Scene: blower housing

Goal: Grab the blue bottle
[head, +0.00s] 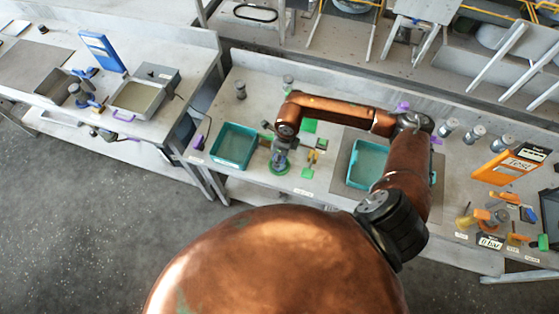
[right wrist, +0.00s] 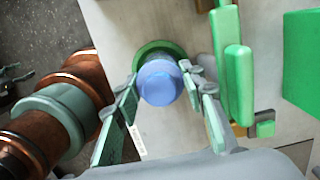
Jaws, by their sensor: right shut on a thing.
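The blue bottle (right wrist: 160,84) shows in the right wrist view as a round blue top seen from above. It is in front of a round green base (right wrist: 150,50) on the table. My right gripper (right wrist: 162,80) has one finger on each side of the bottle and is shut on it. In the head view my right gripper (head: 280,157) points down over the table, at the green base (head: 278,172). The bottle cannot be made out there behind the gripper. My left gripper is not in view.
A teal tray (head: 233,146) stands left of the right gripper, and another teal tray (head: 366,164) stands to its right. Green blocks (right wrist: 238,85) are close beside the right finger. An orange sign (head: 497,168) and small tools are farther right.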

